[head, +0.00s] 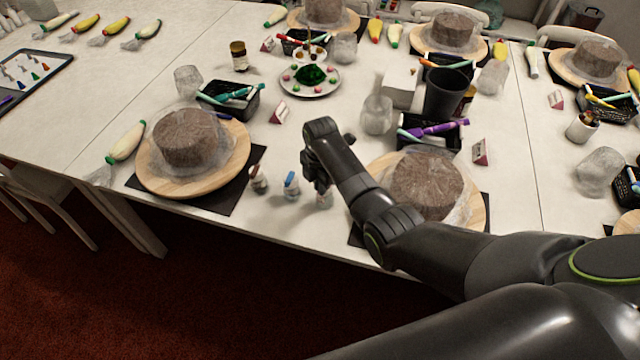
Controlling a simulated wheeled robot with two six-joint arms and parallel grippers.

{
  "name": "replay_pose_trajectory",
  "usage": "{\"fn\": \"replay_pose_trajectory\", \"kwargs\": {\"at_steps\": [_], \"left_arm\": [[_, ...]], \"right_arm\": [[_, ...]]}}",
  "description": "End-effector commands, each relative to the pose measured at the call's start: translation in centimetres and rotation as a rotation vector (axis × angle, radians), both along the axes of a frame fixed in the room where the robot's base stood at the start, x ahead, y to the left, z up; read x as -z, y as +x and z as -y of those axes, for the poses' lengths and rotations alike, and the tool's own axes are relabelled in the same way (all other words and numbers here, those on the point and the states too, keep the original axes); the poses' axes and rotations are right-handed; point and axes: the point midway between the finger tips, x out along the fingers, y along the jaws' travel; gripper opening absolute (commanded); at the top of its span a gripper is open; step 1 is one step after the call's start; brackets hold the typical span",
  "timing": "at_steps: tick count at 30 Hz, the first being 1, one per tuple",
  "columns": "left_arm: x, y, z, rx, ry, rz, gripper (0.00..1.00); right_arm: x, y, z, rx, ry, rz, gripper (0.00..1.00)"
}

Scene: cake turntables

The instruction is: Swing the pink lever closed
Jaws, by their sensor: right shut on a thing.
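My right gripper (316,184) points down near the front edge of the table, between the left and middle cake stands. It is shut at the top of a small pale container (323,198), which its fingers largely cover. No pink lever can be made out; the part between the fingers is hidden. A small container with a blue top (291,184) stands just left of the gripper, and one with a brownish-red top (258,179) stands further left. My left gripper is not in view.
A wrapped brown cake (190,137) stands on a round wooden board (238,163) to the left. Another wrapped cake (428,184) is close behind my right forearm. A black basket of pens (230,99) and a clear cup (377,115) stand behind.

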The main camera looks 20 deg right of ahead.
Motion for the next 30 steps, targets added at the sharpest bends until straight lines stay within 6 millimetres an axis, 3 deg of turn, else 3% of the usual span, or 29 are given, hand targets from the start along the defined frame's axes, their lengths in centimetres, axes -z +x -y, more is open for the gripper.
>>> {"fn": "replay_pose_trajectory", "kwargs": {"at_steps": [30], "left_arm": [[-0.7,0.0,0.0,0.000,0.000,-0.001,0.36]], "right_arm": [[-0.1,2.2,-0.6,0.493,0.001,0.002,0.00]]}}
